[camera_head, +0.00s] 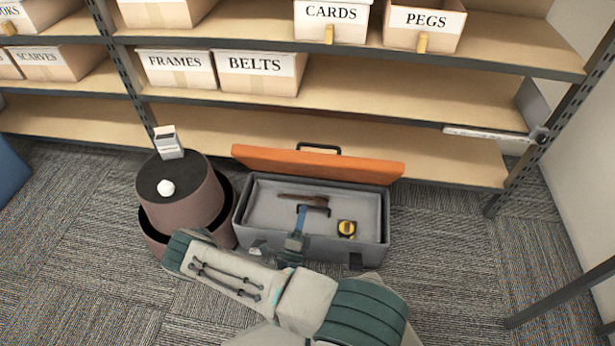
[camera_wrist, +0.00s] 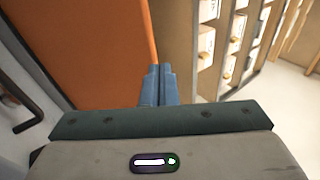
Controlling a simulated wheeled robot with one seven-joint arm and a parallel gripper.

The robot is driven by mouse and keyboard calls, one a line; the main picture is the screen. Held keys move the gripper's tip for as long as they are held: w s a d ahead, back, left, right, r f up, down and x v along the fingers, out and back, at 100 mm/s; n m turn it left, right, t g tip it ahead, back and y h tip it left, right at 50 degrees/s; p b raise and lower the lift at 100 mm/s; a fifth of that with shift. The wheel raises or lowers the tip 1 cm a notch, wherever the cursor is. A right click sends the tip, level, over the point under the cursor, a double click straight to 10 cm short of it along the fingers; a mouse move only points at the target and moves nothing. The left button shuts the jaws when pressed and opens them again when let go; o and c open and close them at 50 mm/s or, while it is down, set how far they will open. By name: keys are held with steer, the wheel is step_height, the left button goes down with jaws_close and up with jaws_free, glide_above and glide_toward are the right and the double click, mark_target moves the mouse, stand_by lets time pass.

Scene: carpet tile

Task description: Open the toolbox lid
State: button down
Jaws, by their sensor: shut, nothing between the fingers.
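The grey toolbox (camera_head: 262,240) stands on the carpet in front of the shelving, in the middle of the head view. Its orange lid (camera_head: 360,168) is raised and tilted back at the rear edge, with a dark handle (camera_head: 318,148) at its top. The orange lid also fills the upper left of the wrist view (camera_wrist: 95,50). A brown-handled tool (camera_head: 297,198) and a yellow and black tape measure (camera_head: 346,228) lie inside the box. My gripper (camera_head: 303,210) reaches over the open box. Its blue fingers (camera_wrist: 157,72) are together, with nothing between them, close to the lid's edge in the wrist view.
A round brown stool-like container (camera_head: 180,200) stands just left of the toolbox, with a white ball (camera_head: 165,187) and a small white box (camera_head: 168,142) on top. Shelves with labelled boxes (camera_head: 260,72) rise behind. Carpet (camera_head: 450,240) is clear to the right.

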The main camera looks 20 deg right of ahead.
step_height(320, 180, down, 2)
steer(key=n+t+y, duration=0.2)
steer(key=n+y, duration=0.1)
steer(key=b, duration=0.4)
glide_toward(308, 164)
steer(key=x, duration=0.6)
steer(key=shift+w+d, duration=0.25)
steer(key=shift+w, duration=0.15)
